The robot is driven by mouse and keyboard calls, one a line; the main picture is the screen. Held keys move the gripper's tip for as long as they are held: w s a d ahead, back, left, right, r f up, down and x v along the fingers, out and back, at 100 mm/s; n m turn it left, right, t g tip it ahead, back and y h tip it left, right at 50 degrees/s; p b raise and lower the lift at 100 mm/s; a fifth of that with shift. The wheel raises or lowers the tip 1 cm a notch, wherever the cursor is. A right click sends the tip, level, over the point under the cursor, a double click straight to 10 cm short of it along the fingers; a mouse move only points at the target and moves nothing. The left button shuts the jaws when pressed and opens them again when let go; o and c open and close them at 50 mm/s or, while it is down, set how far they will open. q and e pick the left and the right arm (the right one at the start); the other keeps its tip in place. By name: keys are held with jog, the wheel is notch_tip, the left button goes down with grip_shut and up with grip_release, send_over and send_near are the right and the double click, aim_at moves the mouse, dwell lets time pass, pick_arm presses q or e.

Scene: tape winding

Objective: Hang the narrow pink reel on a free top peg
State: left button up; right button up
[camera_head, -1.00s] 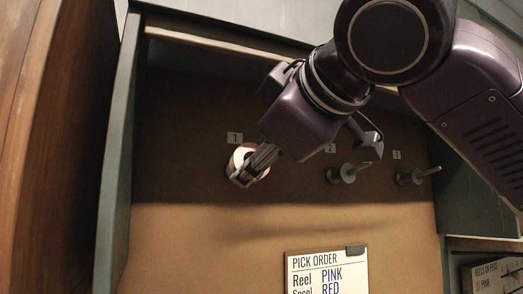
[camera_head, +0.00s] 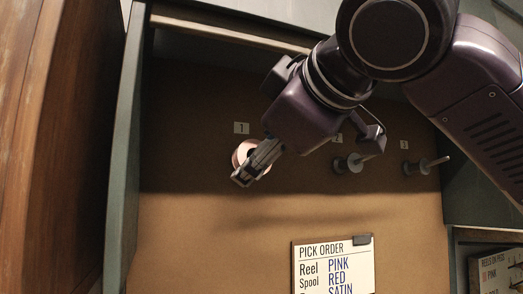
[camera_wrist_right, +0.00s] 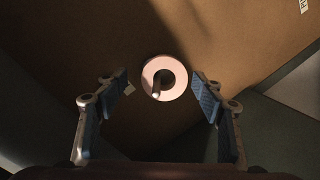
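The narrow pink reel (camera_head: 239,154) hangs on the top peg under label 1 (camera_head: 241,128), against the brown back board. In the right wrist view the reel (camera_wrist_right: 175,73) faces me flat, with the peg's end (camera_wrist_right: 156,95) showing through its hole. My right gripper (camera_head: 254,168) is in front of the reel and partly covers it. In the wrist view its fingers (camera_wrist_right: 160,100) are spread wide on either side of the reel, with gaps to it. Pegs 2 (camera_head: 350,162) and 3 (camera_head: 427,165) are empty. My left gripper is not in view.
A pick order board (camera_head: 333,266) reading PINK, RED, SATIN is below the pegs. A green-grey side wall (camera_head: 121,190) bounds the board at left, with a wooden panel (camera_head: 65,130) beyond. Another sign (camera_head: 497,272) is at lower right. The board between is bare.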

jog(key=v, duration=1.2)
